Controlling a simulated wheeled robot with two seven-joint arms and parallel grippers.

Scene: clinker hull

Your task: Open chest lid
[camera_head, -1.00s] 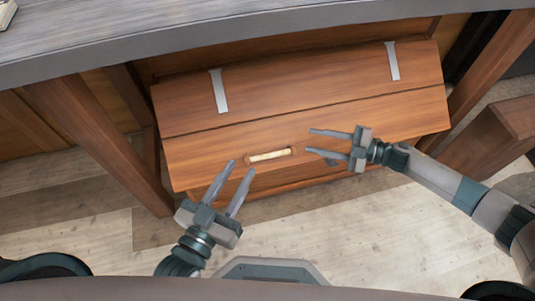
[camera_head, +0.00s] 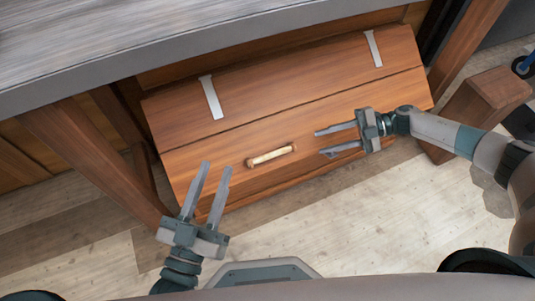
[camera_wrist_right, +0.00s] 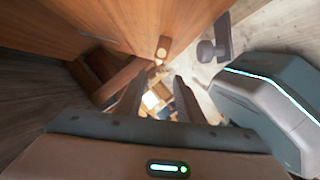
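The wooden chest (camera_head: 225,145) stands under a grey-topped table, its lid (camera_head: 290,85) closed. Two pale metal straps cross the lid's back part. My left gripper (camera_head: 215,168) is open and empty, in front of the chest's left part, left of the handle. My right gripper (camera_head: 318,142) is open and empty, to the right of the handle with its fingers pointing left toward it, apart from it. In the right wrist view the fingers (camera_wrist_right: 158,90) are spread, and the handle (camera_wrist_right: 163,48) shows beyond them.
The table's grey edge (camera_head: 200,52) overhangs the back of the chest. A wooden leg (camera_head: 95,155) stands on the left. A wooden block-like piece (camera_head: 480,110) stands to the right, near my right arm. Plank floor (camera_head: 340,220) in front is clear.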

